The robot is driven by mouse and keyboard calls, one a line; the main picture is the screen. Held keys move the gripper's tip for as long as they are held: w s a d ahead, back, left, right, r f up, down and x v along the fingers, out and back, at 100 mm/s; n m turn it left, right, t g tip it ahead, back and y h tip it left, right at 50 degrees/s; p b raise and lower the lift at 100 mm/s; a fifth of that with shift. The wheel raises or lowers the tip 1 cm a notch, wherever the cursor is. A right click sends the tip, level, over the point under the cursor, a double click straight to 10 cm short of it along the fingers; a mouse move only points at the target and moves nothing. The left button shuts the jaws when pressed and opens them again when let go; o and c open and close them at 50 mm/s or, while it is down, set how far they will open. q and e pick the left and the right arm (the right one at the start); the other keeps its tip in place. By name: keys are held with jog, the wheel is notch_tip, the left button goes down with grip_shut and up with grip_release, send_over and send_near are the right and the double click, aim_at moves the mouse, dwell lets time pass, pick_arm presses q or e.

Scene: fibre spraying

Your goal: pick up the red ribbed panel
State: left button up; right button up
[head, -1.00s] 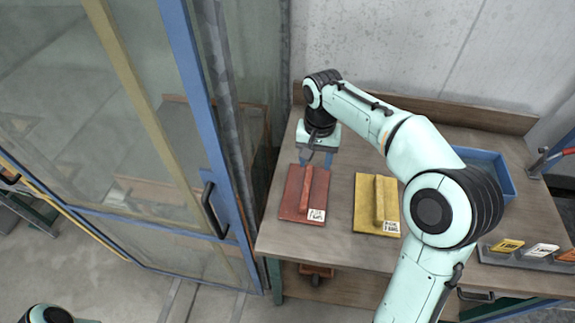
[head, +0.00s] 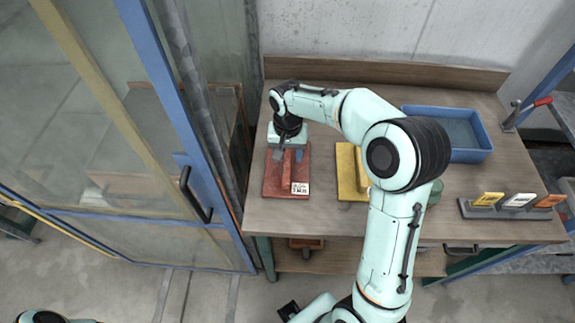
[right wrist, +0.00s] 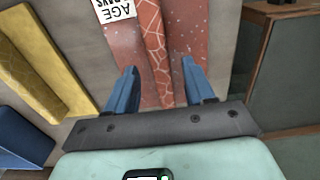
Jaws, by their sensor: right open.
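The red ribbed panel (head: 273,184) lies flat at the left end of the workbench, with a white label at its near right corner. My right gripper (head: 289,156) is over its far part, fingers pointing down. In the right wrist view the two blue fingers (right wrist: 154,90) are open, one on each side of the panel's raised rib (right wrist: 154,40). They do not visibly press on the rib; their exact height above the panel cannot be told. The panel's far part is hidden by the gripper in the head view. My left gripper is not in view.
A yellow ribbed panel (head: 346,172) lies to the right, partly behind my right arm. A blue bin (head: 470,155) stands at the back right. A rack with coloured tags (head: 510,214) is at the front right. A blue-framed glass door (head: 165,110) stands close on the left.

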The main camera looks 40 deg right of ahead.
aim_at(288, 159)
notch_tip(288, 159, down, 2)
jog(key=shift+f, duration=0.2)
grip_shut()
jog(key=shift+r, duration=0.1)
pick_arm(q)
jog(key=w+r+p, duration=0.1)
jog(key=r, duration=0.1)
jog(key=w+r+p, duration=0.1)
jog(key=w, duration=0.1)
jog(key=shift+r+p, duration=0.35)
jog(key=shift+p, duration=0.05)
pick_arm(e)
notch_tip(288, 159, up, 20)
dwell(0.4)
